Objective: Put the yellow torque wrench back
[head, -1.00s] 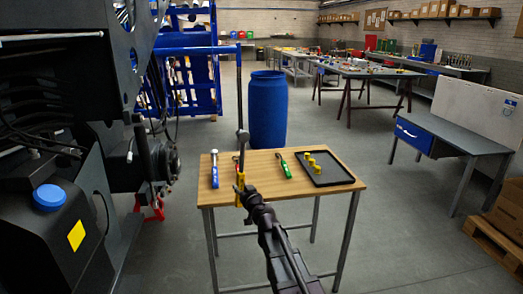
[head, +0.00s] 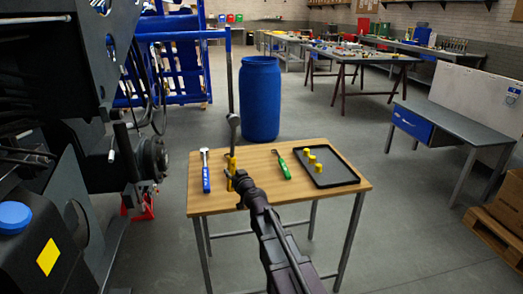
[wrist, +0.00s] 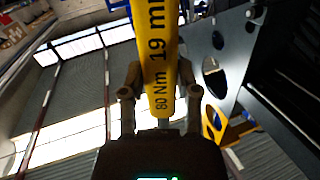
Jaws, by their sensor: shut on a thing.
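My gripper (head: 241,182) is shut on the handle of the yellow torque wrench (head: 232,164). The wrench stands roughly upright in the head view, its dark head (head: 234,121) at the top. In the wrist view the yellow handle (wrist: 157,58) lies between my two fingers (wrist: 155,95) and reads "80 Nm 19 mm". In the head view my gripper and the wrench show in front of the wooden table (head: 255,202). The gap between the wrench and the tabletop is hard to judge.
A blue-handled wrench (head: 206,178) lies on the table to the left and a green-handled tool (head: 283,167) to the right. A black tray (head: 338,178) with yellow pieces (head: 315,161) is at the right. A blue barrel (head: 260,100) stands behind. Dark machinery (head: 60,90) fills the left.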

